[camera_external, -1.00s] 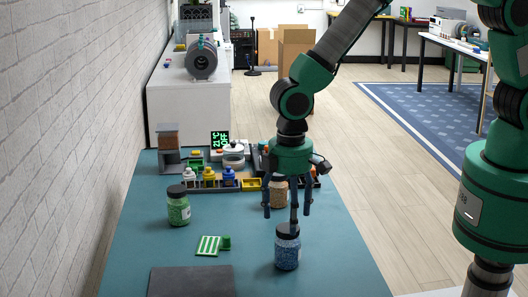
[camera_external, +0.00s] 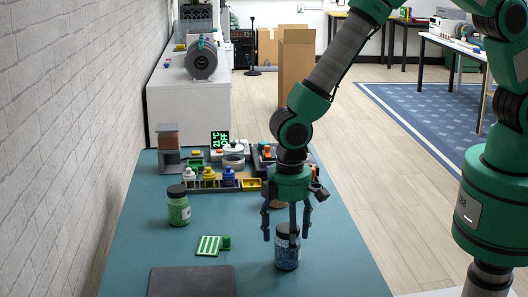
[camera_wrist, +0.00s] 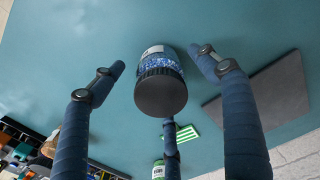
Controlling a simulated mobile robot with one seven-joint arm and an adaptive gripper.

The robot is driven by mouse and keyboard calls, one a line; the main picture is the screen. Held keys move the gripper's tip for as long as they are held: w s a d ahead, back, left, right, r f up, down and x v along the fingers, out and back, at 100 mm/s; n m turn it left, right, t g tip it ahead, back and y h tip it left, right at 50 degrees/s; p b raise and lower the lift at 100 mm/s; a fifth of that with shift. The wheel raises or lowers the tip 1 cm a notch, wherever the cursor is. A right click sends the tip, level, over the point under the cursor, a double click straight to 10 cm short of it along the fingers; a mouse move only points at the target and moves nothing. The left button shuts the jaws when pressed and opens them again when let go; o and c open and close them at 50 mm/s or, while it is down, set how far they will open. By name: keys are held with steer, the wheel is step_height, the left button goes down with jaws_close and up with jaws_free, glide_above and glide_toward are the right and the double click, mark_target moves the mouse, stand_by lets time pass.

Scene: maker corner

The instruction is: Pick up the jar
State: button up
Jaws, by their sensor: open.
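A clear jar of blue beads with a dark lid (camera_external: 287,252) stands upright on the teal table, and it also shows in the wrist view (camera_wrist: 161,75). My gripper (camera_external: 287,232) is open above and around the jar's upper part, with its fingers spread. In the wrist view my gripper (camera_wrist: 160,85) has one finger left of the jar, one right and one below it in the picture; none clearly touches it. Another jar, with green contents and a dark lid (camera_external: 178,206), stands to the left. A third jar (camera_external: 279,203) is mostly hidden behind my gripper.
A dark flat mat (camera_external: 191,282) lies at the table's front left. A green-and-white striped piece (camera_external: 208,245) lies left of the blue jar. A row of small bottles and bins (camera_external: 210,180) stands at the back. A brick wall borders the left side.

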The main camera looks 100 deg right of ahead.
mark_target(286, 252)
steer(key=shift+w+f+b, duration=0.1)
steer(key=shift+f+b, duration=0.45)
steer(key=shift+f, duration=1.85)
steer(key=c, duration=1.6)
steer(key=shift+r, duration=0.1)
steer(key=shift+r+p, duration=0.3)
steer(key=shift+r, duration=0.55)
step_height(286, 252, up, 2)
steer(key=shift+p, duration=0.3)
steer(key=s, duration=0.5)
steer(key=s+d+p, duration=0.1)
steer(key=s, duration=0.4)
steer(key=s+d+r, duration=0.1)
steer(key=s, duration=0.4)
steer(key=shift+s+p, duration=0.4)
